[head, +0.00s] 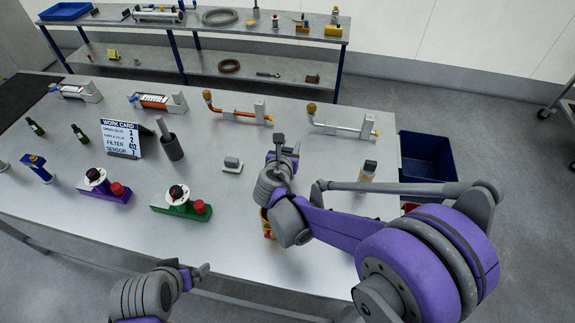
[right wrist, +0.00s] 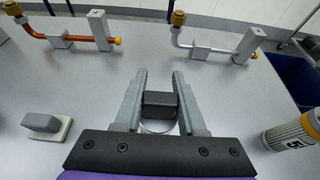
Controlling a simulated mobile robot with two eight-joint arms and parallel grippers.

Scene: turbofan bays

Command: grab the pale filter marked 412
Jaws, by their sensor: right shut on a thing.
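My right gripper (head: 283,158) is over the middle right of the table. In the right wrist view its fingers (right wrist: 160,103) are shut on a dark grey block (right wrist: 158,106). A pale curved edge shows just below the block; the rest is hidden, and I see no number on it. A pale cylinder with a dark end, like a filter (head: 368,171), stands near the table's right edge. It also shows in the right wrist view (right wrist: 291,136), with a label that seems to start with 5. My left gripper (head: 195,273) is low in front of the table, its jaw gap unclear.
A work card (head: 121,139) reads filter 412. A grey knob on a white base (head: 232,165) sits left of my right gripper. Pipe fixtures (head: 343,128) line the back. Green (head: 181,208) and purple (head: 105,191) valve units stand left. A blue bin (head: 428,157) is right.

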